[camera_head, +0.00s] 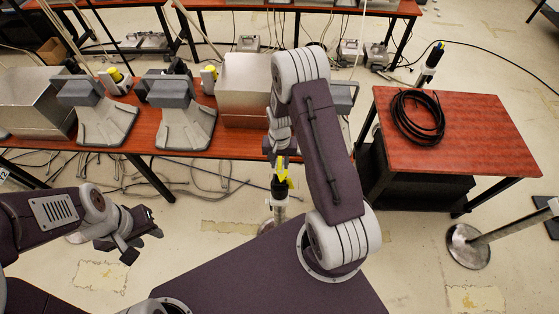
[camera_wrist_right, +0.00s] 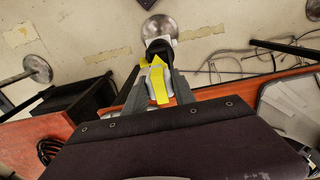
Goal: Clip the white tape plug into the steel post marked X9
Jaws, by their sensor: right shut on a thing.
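My right gripper (camera_wrist_right: 160,92) is shut on a pale plug (camera_wrist_right: 171,82) partly covered by a yellow strip (camera_wrist_right: 159,86). In the head view, my own arm hides most of this hand. A steel post with a black and yellow top (camera_head: 280,182) stands just below the hand, and its round base (camera_wrist_right: 163,27) shows in the wrist view. The plug and the black top (camera_wrist_right: 160,47) overlap there; I cannot tell whether they touch. No X9 mark is legible. My left gripper (camera_head: 148,236) looks open and empty, over the floor at the left.
A small red table (camera_head: 470,135) at right holds a coiled black cable (camera_head: 417,117). Another steel post (camera_head: 500,234) stands at right. Loose cables (camera_head: 205,178) lie under the long table.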

